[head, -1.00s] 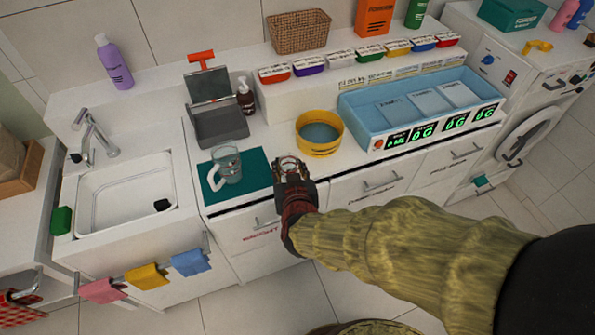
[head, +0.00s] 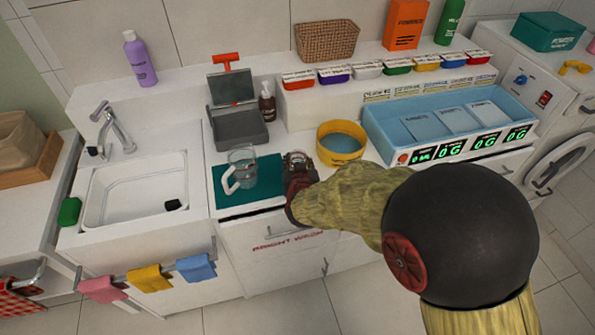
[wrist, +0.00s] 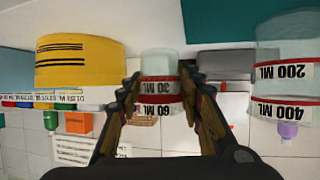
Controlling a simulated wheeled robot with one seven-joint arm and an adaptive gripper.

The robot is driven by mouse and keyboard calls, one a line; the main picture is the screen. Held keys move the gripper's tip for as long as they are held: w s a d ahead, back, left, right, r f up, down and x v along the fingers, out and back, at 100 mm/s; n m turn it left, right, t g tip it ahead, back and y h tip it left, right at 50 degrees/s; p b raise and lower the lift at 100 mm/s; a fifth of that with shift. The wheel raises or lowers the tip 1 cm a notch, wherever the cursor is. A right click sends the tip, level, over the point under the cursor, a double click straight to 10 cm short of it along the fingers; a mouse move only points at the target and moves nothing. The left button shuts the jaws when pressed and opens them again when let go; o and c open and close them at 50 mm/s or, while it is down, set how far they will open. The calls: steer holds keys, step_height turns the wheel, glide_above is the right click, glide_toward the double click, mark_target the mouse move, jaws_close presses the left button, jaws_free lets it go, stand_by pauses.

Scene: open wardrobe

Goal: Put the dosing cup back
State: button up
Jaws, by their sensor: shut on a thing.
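The dosing cup (wrist: 162,88) is a small clear cup with red bands and 30 ML and 60 ML marks. It sits between the two fingers of my gripper (wrist: 163,100) in the wrist view, which shows things upside down. In the head view my gripper (head: 298,162) is at the counter's front, just right of the teal mat (head: 222,200), and largely hides the cup. I cannot tell whether the cup touches the counter. The clear measuring jug (head: 243,168) stands on the mat to the left; it also shows in the wrist view (wrist: 287,75).
A yellow bowl (head: 341,143) stands close right of my gripper. A blue tray with scale displays (head: 450,140) is further right. A grey dispenser (head: 238,128) and a brown pump bottle (head: 267,103) stand behind. The sink (head: 135,190) is at left.

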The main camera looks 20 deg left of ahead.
steer(key=shift+w+a+f, duration=0.1)
steer(key=shift+w+f, duration=0.1)
steer(key=shift+f, duration=0.2)
steer(key=shift+w+f+b, duration=0.1)
steer(key=shift+f+b, duration=0.65)
steer(key=shift+f, duration=0.8)
steer(key=shift+f, duration=0.1)
steer(key=o, duration=1.2)
